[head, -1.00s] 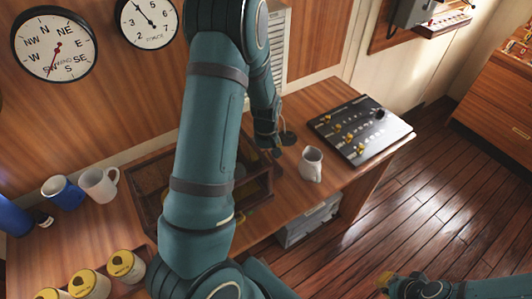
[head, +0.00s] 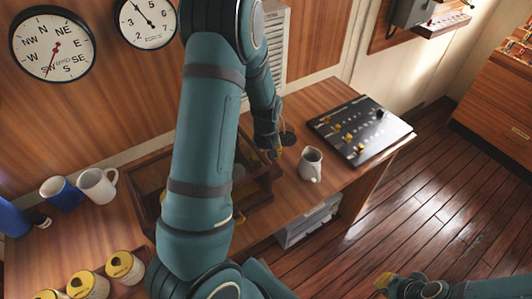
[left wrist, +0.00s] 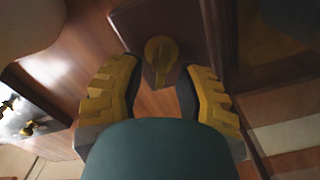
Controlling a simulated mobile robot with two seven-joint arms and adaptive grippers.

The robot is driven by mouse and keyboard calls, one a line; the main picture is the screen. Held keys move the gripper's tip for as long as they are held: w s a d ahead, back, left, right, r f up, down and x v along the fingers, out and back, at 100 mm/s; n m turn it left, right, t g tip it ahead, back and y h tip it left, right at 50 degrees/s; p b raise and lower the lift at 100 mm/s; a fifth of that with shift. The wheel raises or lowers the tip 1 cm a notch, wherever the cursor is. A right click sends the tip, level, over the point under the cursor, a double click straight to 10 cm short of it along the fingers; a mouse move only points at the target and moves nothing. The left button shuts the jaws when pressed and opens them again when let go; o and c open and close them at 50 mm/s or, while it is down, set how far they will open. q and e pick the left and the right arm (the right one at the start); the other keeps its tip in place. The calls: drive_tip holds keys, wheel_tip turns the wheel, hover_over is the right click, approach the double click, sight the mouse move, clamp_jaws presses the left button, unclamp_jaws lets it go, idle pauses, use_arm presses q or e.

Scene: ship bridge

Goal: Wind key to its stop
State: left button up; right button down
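A brass-yellow key with a rounded head (left wrist: 160,50) stands out from a dark brown wooden face (left wrist: 150,18) in the left wrist view. My left gripper (left wrist: 160,95) is open, its two yellow ribbed fingers on either side of the key, with gaps visible. In the head view my left gripper (head: 275,151) is at the right end of a dark wooden box (head: 264,185) on the desk, and I cannot make out the key there. My right gripper (head: 386,281) is low at the right, over the floor; its finger opening is unclear.
Blue and white mugs (head: 97,186) and several yellow-lidded tins (head: 88,285) are at the left. Floor (head: 440,205) is clear at the right.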

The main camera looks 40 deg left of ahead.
use_arm(q)
drive_tip(key=shift+o, duration=0.3)
drive_tip(key=shift+r, duration=0.1)
drive_tip(key=shift+w+r, duration=0.1)
drive_tip(key=shift+r, duration=0.1)
wheel_tip(320, 180, up, 12)
drive_tip(key=shift+f, duration=0.25)
drive_tip(key=shift+d+f, duration=0.1)
idle(0.4)
